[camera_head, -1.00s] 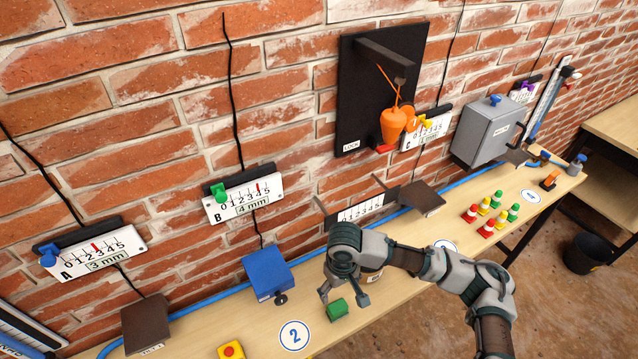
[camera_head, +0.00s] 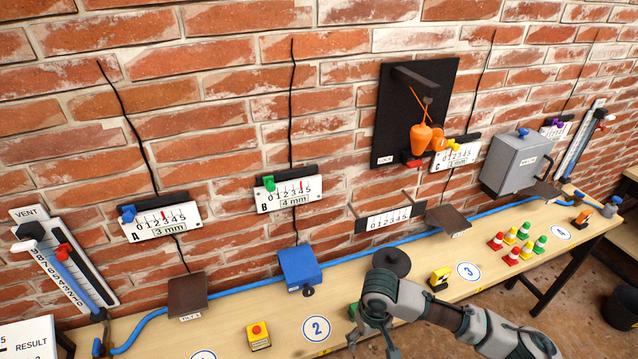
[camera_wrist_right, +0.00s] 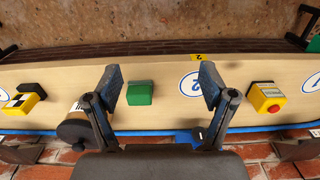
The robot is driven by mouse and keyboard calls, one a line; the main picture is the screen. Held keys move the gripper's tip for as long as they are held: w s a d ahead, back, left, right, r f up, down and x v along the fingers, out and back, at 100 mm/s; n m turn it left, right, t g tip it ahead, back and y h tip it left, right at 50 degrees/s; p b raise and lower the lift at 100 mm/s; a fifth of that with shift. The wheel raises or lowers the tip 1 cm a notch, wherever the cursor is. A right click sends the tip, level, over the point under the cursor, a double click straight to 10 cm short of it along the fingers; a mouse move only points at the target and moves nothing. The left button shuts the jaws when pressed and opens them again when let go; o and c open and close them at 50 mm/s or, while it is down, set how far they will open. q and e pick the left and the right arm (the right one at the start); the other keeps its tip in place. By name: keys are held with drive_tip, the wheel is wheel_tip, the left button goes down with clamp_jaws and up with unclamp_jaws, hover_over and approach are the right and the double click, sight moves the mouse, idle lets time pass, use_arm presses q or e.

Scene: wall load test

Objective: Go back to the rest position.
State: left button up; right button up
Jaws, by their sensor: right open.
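My right gripper (camera_head: 374,340) is low over the front part of the bench in the head view, near the blue number 2 disc. In the right wrist view its two fingers (camera_wrist_right: 160,84) are spread apart with nothing held between them. A green block (camera_wrist_right: 140,92) lies on the bench, seen between the fingers and nearer the left one. In the head view the green block (camera_head: 352,311) is mostly hidden behind my right gripper. My left gripper is in neither view.
The wooden bench (camera_head: 400,300) runs along a brick wall. A yellow box with a red button (camera_head: 258,336), a blue box (camera_head: 299,268), a dark round object (camera_head: 391,262) and several small cones (camera_head: 512,238) stand on it. Gauges and a black board (camera_head: 395,120) hang above.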

drive_tip(key=s+a+f+n+t+y, duration=0.2)
drive_tip(key=s+a+f+y, duration=0.3)
drive_tip(key=s+a+f, duration=0.4)
drive_tip(key=s+d+f+m+h, duration=0.1)
drive_tip(key=s+d+f+h, duration=0.1)
drive_tip(key=s+d+f, duration=0.3)
drive_tip(key=s+d+f+m+t+h, duration=0.1)
drive_tip(key=s+d+m, duration=0.1)
drive_tip(key=d, duration=0.5)
drive_tip(key=s+d+f+m+h, duration=0.1)
drive_tip(key=s+d+f+h, duration=0.1)
drive_tip(key=s+d+f, duration=0.3)
wheel_tip(320, 180, down, 26)
drive_tip(key=s+d+f+g, duration=0.1)
drive_tip(key=s, duration=0.1)
drive_tip(key=s+d+f+g, duration=0.1)
drive_tip(key=s+d+f, duration=0.2)
drive_tip(key=s+f, duration=1.1)
drive_tip(key=s, duration=0.2)
drive_tip(key=shift+s, duration=0.3)
